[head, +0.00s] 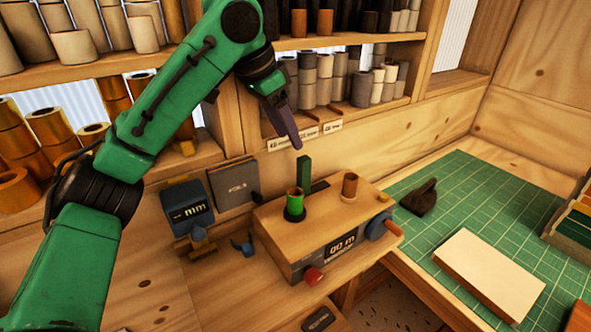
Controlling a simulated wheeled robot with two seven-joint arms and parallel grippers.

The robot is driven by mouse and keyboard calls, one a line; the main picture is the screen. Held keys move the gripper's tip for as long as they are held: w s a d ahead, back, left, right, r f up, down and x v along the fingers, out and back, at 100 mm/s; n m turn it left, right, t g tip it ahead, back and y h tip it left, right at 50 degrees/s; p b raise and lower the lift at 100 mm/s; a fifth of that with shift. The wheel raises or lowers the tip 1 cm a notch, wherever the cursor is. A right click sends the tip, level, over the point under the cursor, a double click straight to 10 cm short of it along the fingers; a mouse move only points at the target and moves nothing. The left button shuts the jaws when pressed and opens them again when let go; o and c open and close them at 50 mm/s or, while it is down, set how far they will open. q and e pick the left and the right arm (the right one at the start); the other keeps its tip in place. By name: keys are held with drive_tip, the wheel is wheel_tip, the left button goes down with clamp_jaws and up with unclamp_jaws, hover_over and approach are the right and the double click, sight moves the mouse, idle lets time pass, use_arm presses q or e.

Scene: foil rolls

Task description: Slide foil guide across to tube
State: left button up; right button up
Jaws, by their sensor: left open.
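A wooden winding machine (330,228) stands on the bench. On its top, a green foil roll (295,203) stands upright on a dark base at the left, and a brown tube (350,185) stands upright at the right. A narrow green upright piece (303,172), which looks like the foil guide, stands just behind the green roll, apart from the tube. My left gripper (294,138) points down above and slightly behind this upright piece, not touching it. Its fingers overlap in this view, and I see nothing held in it. My right gripper is out of view.
The machine has a blue crank wheel (378,226) at right and a red knob (313,275) in front. A blue-grey gauge (188,208) stands left. Shelves of rolls (325,85) rise behind. A green cutting mat (465,200) at right holds a pale block (488,275) and a dark tool (420,197).

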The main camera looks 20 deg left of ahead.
use_arm(q)
hover_over(308, 171)
drive_tip(key=f, duration=0.2)
drive_tip(key=s+f, duration=0.1)
drive_tip(key=f, duration=0.1)
drive_tip(key=shift+a+f+p, duration=0.1)
drive_tip(key=shift+a+p, duration=0.25)
drive_tip(key=shift+a, duration=0.05)
drive_tip(key=f, duration=0.1)
drive_tip(key=w+f, duration=0.1)
drive_tip(key=f, duration=0.2)
drive_tip(key=shift+w+a+f+p, duration=0.1)
drive_tip(key=shift+w+a+p, duration=0.05)
drive_tip(key=shift+w+p, duration=0.15)
drive_tip(key=shift+w+f, duration=0.15)
drive_tip(key=shift+f, duration=0.45)
drive_tip(key=shift+w+f, duration=0.15)
drive_tip(key=shift+f, duration=0.45)
drive_tip(key=shift+d+f, duration=0.2)
drive_tip(key=shift+d, duration=0.35)
drive_tip(key=shift+a, duration=0.2)
clamp_jaws()
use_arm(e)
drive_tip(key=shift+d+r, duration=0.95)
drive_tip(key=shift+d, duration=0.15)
use_arm(q)
drive_tip(key=shift+w, duration=0.1)
